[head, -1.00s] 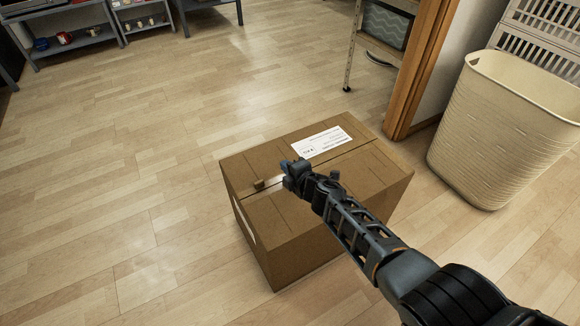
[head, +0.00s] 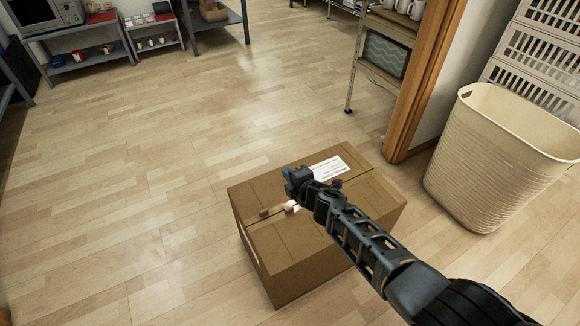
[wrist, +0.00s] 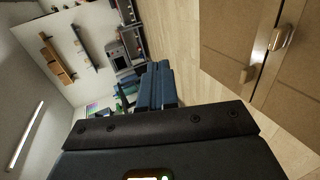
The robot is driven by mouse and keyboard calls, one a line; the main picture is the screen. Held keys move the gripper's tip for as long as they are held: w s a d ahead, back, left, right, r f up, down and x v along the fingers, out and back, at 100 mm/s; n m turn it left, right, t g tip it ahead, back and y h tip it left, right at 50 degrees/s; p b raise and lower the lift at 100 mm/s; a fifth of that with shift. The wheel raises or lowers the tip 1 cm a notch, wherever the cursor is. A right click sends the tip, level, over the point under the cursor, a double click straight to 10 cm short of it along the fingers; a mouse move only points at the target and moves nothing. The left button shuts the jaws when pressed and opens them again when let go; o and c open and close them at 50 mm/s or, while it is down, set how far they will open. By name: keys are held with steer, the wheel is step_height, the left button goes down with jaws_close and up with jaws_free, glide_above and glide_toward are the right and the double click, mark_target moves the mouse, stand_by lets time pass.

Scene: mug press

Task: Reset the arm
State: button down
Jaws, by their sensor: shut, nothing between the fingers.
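My gripper (head: 290,180) is at the end of my outstretched arm and appears over the far part of a closed cardboard box (head: 290,255) in the head view. Its fingers are shut and empty, and they show as blue jaws in the wrist view (wrist: 157,88). The arm hides part of the box top and part of its white label (head: 328,169). Part of the box (wrist: 232,45) also fills the upper right of the wrist view, beside the fingers. I cannot tell the exact height of the gripper above the box.
A cream basket (head: 495,165) stands at right, near a wooden door frame (head: 425,80). A metal shelf (head: 378,55) with several mugs stands behind. Low shelves (head: 90,62), one with a microwave (head: 32,12), line the back left. The left floor (head: 110,190) is clear.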

steer(key=s+a+f+m+y+p, duration=0.1)
steer(key=s+a+m, duration=0.15)
steer(key=s, duration=0.55)
steer(key=s+a+f+m+p, duration=0.1)
steer(key=s+f+m, duration=0.15)
steer(key=s, duration=0.45)
steer(key=s+d+r+m+t+h+p, duration=0.15)
steer(key=s+m, duration=0.25)
steer(key=s, duration=0.4)
steer(key=s+d+r+m+t+y, duration=0.1)
steer(key=s+d+r+m, duration=0.15)
steer(key=s, duration=0.55)
steer(key=s+d+r+m+h+p, duration=0.25)
steer(key=s+d+r+m, duration=0.4)
steer(key=s, duration=0.45)
steer(key=s+d+r+m+h, duration=0.1)
steer(key=s+d+r+m, duration=0.1)
steer(key=s+d+r, duration=0.3)
steer(key=s+d+r+m+h+p, duration=0.1)
steer(key=s+d+r, duration=0.4)
steer(key=r, duration=0.6)
steer(key=s+d+r+m+h, duration=0.2)
steer(key=s+d+r+m, duration=0.1)
steer(key=s+d+r, duration=0.3)
step_height(320, 180, up, 2)
steer(key=shift+r+t+h+p, duration=0.25)
steer(key=shift+t+h+p, duration=0.05)
steer(key=shift+t+p, duration=0.05)
